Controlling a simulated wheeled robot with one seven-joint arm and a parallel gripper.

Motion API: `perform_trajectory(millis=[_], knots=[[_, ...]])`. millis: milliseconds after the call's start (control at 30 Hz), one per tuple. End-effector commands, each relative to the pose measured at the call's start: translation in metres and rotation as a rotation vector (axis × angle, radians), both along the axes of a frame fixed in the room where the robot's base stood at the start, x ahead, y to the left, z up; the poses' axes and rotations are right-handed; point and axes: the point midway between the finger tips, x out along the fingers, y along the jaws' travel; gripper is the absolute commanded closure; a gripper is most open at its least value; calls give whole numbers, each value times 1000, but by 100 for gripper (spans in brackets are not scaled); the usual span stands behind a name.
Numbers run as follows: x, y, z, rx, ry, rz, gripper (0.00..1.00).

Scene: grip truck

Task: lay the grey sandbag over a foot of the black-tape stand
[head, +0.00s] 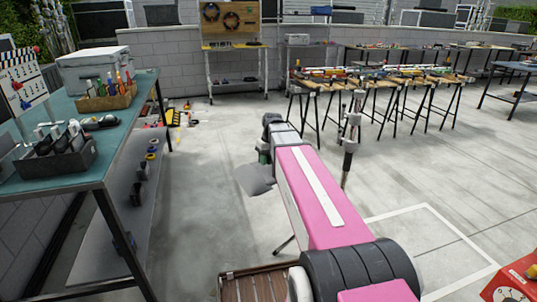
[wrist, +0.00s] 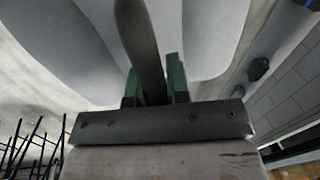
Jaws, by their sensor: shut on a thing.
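The grey sandbag (head: 257,179) hangs below my gripper (head: 263,156), left of my pink arm in the head view. In the wrist view my gripper (wrist: 154,88) has its green fingers shut on the bag's dark strap (wrist: 139,32). The bag's pale grey body (wrist: 215,35) fills much of the upper wrist view. A slim upright stand (head: 350,145) shows just right of my arm, with a dark section partway up. My arm hides its lower part and feet. I cannot tell for sure whether the dark section is black tape.
A green-topped workbench (head: 105,135) with a lower shelf runs along the left. Trestle tables (head: 385,80) stand at the back right. A brown slatted crate (head: 255,287) and a red box (head: 515,283) are near the front. The concrete floor around the bag is mostly clear.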

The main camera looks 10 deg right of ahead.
Motion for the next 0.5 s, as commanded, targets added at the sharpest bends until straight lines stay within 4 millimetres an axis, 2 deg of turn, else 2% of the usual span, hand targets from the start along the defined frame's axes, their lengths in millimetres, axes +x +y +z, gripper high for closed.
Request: perform_trajectory(millis=[100, 500], knots=[[15, 0, -24, -3, 0, 63, 100], [47, -1, -109, -9, 1, 279, 100]])
